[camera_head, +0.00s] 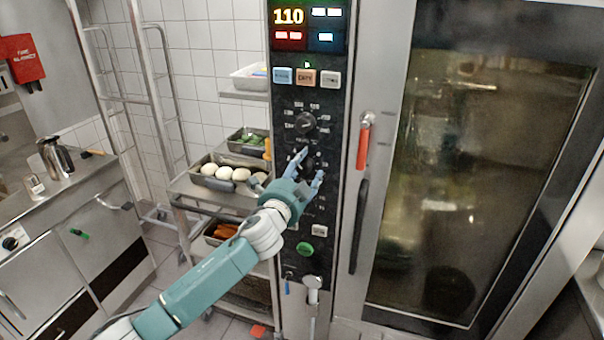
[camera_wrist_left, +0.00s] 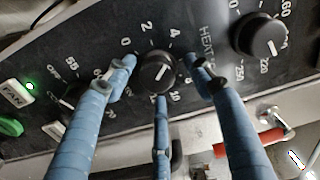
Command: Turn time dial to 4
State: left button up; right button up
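The middle black dial (camera_wrist_left: 157,73), with a scale of numbers including 0, 2, 4 and 10, shows in the left wrist view. I take it as the time dial; its name is not legible. Its pale pointer mark slants up and right, roughly toward the 2-to-4 side. My left gripper (camera_wrist_left: 162,70) has its blue fingers spread around this dial, one on each side and one below, with small gaps visible at the sides. In the head view my left gripper (camera_head: 305,168) is at the oven's control panel (camera_head: 329,205) and largely hides this dial. My right gripper is not in view.
Another dial (camera_head: 305,122) sits above on the panel, below a display (camera_head: 289,17) reading 110. A red-and-steel door handle (camera_head: 363,145) is close on the right. A rack with a tray of eggs (camera_head: 208,171) stands left, near my arm.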

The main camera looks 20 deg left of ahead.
pick_arm(q)
jog(key=s, duration=1.2)
jog(key=shift+a, duration=0.25)
jog(key=shift+f, duration=0.1)
